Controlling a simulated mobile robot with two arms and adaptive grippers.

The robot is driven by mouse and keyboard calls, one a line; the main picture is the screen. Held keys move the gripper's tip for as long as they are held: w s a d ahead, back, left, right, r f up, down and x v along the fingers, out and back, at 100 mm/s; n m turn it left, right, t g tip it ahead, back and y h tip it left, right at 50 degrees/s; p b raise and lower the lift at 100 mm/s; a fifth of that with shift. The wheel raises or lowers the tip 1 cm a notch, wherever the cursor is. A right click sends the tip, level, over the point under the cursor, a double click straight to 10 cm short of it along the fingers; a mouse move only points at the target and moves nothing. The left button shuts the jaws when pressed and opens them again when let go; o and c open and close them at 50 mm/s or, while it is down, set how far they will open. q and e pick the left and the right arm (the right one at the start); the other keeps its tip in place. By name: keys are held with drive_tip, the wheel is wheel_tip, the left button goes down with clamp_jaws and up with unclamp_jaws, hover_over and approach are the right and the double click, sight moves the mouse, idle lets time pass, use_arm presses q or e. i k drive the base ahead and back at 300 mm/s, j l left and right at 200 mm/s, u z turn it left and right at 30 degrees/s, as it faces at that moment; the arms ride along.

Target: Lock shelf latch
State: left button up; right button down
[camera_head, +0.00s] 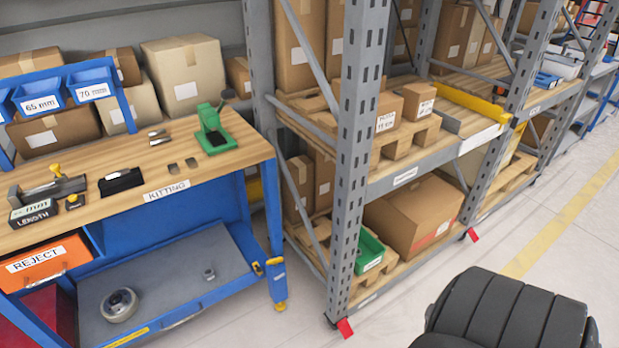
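A grey lower shelf (170,282) sits under the blue kitting workbench (200,186). At its right front corner is a small yellow part (257,268), apparently the shelf latch, close to the blue bench leg (275,264). Another yellow part (280,304) is low on that leg. The latch is too small to tell whether it is locked. A round metal part (119,305) and a small metal piece (209,274) rest on the shelf. Neither of my grippers is in view.
A grey storage rack (352,150) with boxes stands right of the bench, with a narrow floor gap between them. A green press (213,130) stands on the benchtop. A black ribbed shape at the bottom right may be mine.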

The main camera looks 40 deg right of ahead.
sight(255, 265)
drive_tip(key=z, duration=1)
